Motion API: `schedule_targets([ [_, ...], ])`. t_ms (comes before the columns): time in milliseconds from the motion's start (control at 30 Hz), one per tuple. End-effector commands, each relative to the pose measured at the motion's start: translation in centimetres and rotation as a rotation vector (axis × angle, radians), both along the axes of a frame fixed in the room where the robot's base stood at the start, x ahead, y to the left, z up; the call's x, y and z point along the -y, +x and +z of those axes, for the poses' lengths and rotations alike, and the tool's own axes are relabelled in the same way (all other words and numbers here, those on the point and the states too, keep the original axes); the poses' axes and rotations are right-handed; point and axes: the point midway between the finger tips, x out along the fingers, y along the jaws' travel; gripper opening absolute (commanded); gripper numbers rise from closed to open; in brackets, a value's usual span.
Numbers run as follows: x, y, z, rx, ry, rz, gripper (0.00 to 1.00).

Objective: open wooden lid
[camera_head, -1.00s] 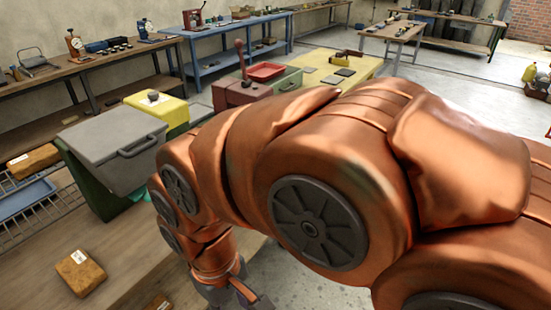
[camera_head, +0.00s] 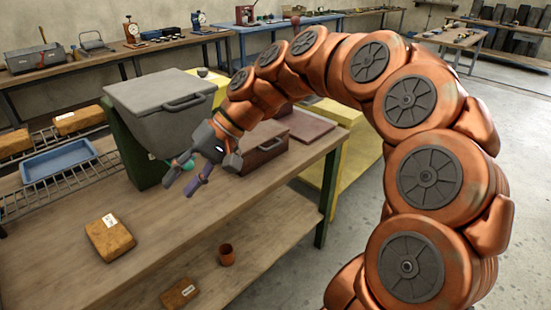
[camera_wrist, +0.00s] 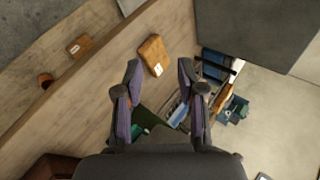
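A reddish-brown box (camera_head: 262,150) with a dark handle on its front stands on the wooden workbench. A flat reddish-brown panel (camera_head: 309,126) shows behind it to the right; I cannot tell whether it is that box's lid. My gripper (camera_head: 180,186) is in front of the grey-lidded bin, left of the brown box. It is open and points downward. In the wrist view my gripper (camera_wrist: 159,70) has its two fingers apart with nothing held between them. My arm hides part of the area behind the box.
A green bin with a grey handled lid (camera_head: 165,105) stands close behind my gripper. A wrapped package (camera_head: 110,237) lies on the workbench (camera_head: 75,285). A blue tray (camera_head: 58,163) sits on a wire rack at left. A brown cup (camera_head: 227,254) stands on the lower shelf.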

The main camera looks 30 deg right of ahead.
Motion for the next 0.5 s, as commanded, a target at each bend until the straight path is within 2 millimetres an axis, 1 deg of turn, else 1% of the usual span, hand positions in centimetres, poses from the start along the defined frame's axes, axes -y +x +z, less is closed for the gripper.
schedule_targets([
  [33,1.4,2.2,-1.1,0.009,0.058,-0.041,0.39],
  [67,2.2,3.4,-1.1,0.017,0.092,-0.064,0.39],
  [100,3.5,5.0,-1.1,0.030,0.134,-0.099,0.39],
  [167,5.6,7.2,-1.6,0.044,0.197,-0.151,0.39],
  [200,7.3,8.6,-1.8,0.057,0.234,-0.189,0.39],
  [267,10.0,10.6,-2.6,0.072,0.290,-0.250,0.39],
  [300,12.1,11.8,-3.2,0.085,0.326,-0.293,0.39],
  [367,15.3,13.4,-4.3,0.102,0.373,-0.356,0.39],
  [400,17.6,14.3,-5.2,0.114,0.405,-0.403,0.39],
  [467,21.2,15.3,-6.6,0.134,0.444,-0.470,0.39],
  [500,23.6,15.9,-7.7,0.145,0.465,-0.518,0.39],
])
